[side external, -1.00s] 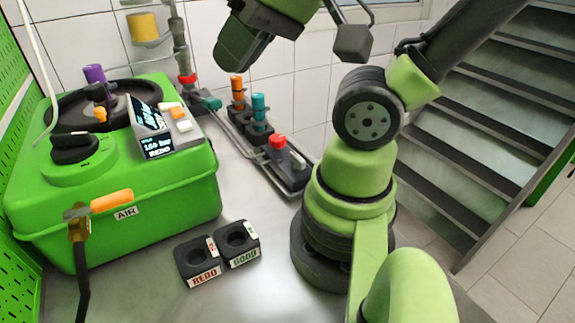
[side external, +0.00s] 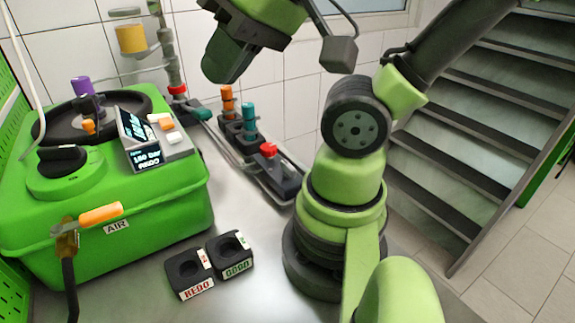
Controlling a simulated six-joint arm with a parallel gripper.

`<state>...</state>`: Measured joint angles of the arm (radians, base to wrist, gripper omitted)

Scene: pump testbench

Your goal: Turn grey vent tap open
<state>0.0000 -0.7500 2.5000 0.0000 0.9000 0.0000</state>
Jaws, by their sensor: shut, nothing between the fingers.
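A grey-green lever (side external: 125,12) sits at the top left, on the upright pipe (side external: 168,45) above the yellow cup; it may be the grey vent tap, but I cannot tell for sure. It lies crosswise to the pipe, and its left end is free. My gripper (side external: 222,66) hangs at the top centre, dark and pointing down and left. It is shut and empty, in the air to the right of the pipe, apart from the lever. Its fingertips are small and hard to make out.
A green pump case (side external: 110,240) with an orange-handled air tap (side external: 100,214) and a display (side external: 140,138) fills the left. REDO (side external: 188,274) and GOOD (side external: 231,255) holders stand in front. A rail of orange, teal and red fittings (side external: 268,150) lies below my gripper.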

